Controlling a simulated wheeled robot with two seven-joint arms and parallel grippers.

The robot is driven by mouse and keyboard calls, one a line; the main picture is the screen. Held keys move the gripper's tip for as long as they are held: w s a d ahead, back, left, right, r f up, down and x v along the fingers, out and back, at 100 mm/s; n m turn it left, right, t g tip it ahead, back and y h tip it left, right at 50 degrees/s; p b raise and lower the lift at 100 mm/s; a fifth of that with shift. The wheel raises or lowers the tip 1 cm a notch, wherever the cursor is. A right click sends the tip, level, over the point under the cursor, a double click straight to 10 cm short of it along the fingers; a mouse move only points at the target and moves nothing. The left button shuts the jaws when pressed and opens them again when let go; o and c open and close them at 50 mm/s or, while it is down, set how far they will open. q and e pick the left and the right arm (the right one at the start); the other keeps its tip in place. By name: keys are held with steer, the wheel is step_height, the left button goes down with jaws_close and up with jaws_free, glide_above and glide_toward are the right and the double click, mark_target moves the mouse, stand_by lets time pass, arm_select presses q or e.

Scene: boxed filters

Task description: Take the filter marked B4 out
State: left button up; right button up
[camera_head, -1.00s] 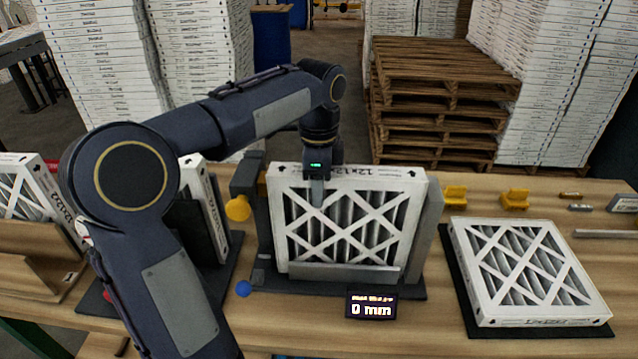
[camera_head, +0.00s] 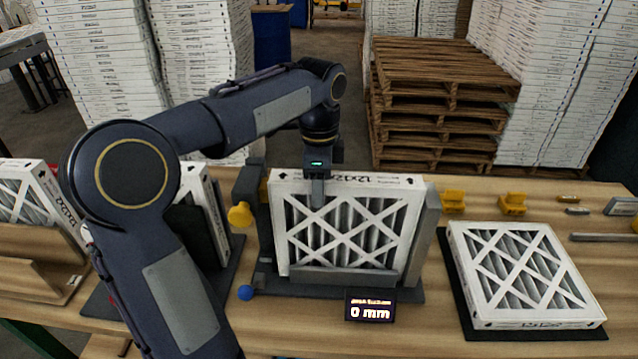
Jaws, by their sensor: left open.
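A white-framed pleated filter (camera_head: 372,181) marked 12x12 stands upright in a dark fixture (camera_head: 425,240) at the middle of the bench. A second filter (camera_head: 520,270) lies flat on a dark mat at the right. Another white-framed filter (camera_head: 212,215) stands at the left, partly behind my left arm. More filters stand in a wooden rack at the far left (camera_head: 35,195). I can read no B4 mark on any of them. My left gripper (camera_head: 317,194) is open, pointing down at the top edge of the middle filter, with a finger in front of its face. My right gripper is out of view.
A small display (camera_head: 370,306) before the fixture reads 0 mm. A yellow knob (camera_head: 240,215) and a blue ball (camera_head: 245,292) sit at the fixture's left. Yellow blocks (camera_head: 512,203) and small metal parts lie at the back right. Pallets (camera_head: 440,100) stand behind the bench.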

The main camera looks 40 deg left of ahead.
arm_select(q)
steer(key=shift+r+p, duration=2.25)
steer(key=shift+r, duration=0.25)
steer(key=shift+o, duration=0.4)
steer(key=o, duration=0.5)
steer(key=shift+c, duration=0.2)
step_height(320, 180, up, 8)
steer(key=s+d+f+n+t+h+b, duration=0.2)
steer(key=s+d+f+n, duration=0.4)
steer(key=s+f, duration=0.3)
steer(key=s+d+f+n+t+h+b, duration=0.1)
steer(key=s+d+f+n+t+b, duration=0.1)
steer(key=s+d+f+n, duration=0.4)
steer(key=s+f+n+t, duration=0.1)
steer(key=s+f, duration=0.3)
steer(key=f, duration=0.1)
steer(key=shift+s+f+t+h+b, duration=0.15)
steer(key=shift+f+t+h+b, duration=0.15)
steer(key=shift+f+h, duration=0.1)
